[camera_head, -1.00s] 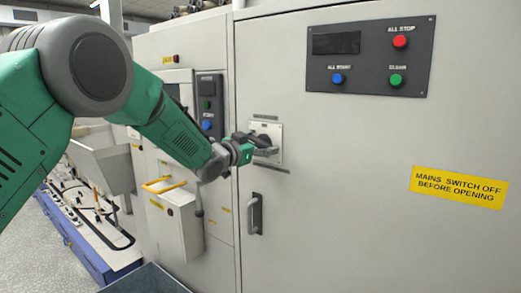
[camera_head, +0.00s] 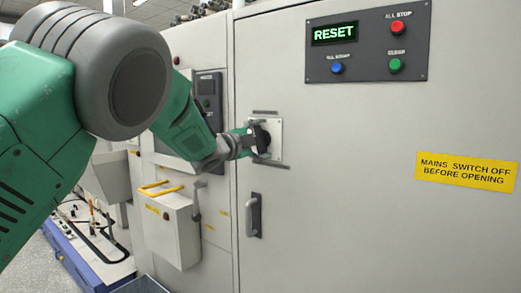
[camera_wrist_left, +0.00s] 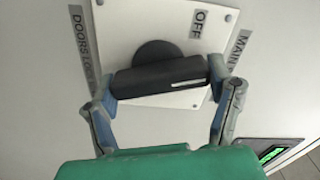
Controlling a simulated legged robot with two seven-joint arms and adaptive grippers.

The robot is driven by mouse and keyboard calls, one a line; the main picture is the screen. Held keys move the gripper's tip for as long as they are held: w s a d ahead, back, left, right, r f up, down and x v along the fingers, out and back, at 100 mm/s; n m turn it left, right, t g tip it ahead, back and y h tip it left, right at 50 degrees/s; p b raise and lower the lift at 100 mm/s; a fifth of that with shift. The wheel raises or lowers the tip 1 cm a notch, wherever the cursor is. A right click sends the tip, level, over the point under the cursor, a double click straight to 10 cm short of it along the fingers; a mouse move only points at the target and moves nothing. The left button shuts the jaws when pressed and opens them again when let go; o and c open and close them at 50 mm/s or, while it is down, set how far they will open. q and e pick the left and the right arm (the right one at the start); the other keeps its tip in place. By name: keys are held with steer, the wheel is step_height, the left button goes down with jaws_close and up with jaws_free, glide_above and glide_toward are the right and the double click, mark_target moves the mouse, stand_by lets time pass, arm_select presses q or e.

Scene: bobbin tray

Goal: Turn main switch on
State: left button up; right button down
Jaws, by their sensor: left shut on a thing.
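The main switch is a black rotary handle (camera_wrist_left: 158,78) on a white plate (camera_head: 277,142) on the cabinet door. In the wrist view the handle lies across the picture, and an OFF label (camera_wrist_left: 199,22) shows on the plate. My left gripper (camera_head: 260,139) is at the switch, with one finger above and one below in the head view. In the wrist view its fingers (camera_wrist_left: 166,92) are shut on the two ends of the handle. The handle stands about upright in the head view. My right gripper is in neither view.
The control panel (camera_head: 366,78) above right has a display lit with RESET (camera_head: 334,33), plus red, green and blue buttons. A door handle (camera_head: 254,215) sits below the switch. A yellow warning label (camera_head: 467,171) is at right. A box with a yellow handle (camera_head: 168,210) juts out at left.

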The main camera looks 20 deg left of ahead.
arm_select(q)
steer(key=shift+d+f+m+b, duration=0.1)
steer(key=shift+f+m+b, duration=0.1)
steer(key=shift+m+b, duration=0.65)
steer(key=shift+f+m+b, duration=0.2)
steer(key=shift+m+b, duration=0.3)
steer(key=shift+m, duration=0.55)
steer(key=o, duration=1.1)
steer(key=shift+w+r, duration=0.1)
steer(key=shift+s+r, duration=0.15)
steer(key=shift+s, duration=0.15)
steer(key=v, duration=1.1)
steer(key=shift+f, duration=0.2)
steer(key=shift+s, duration=0.1)
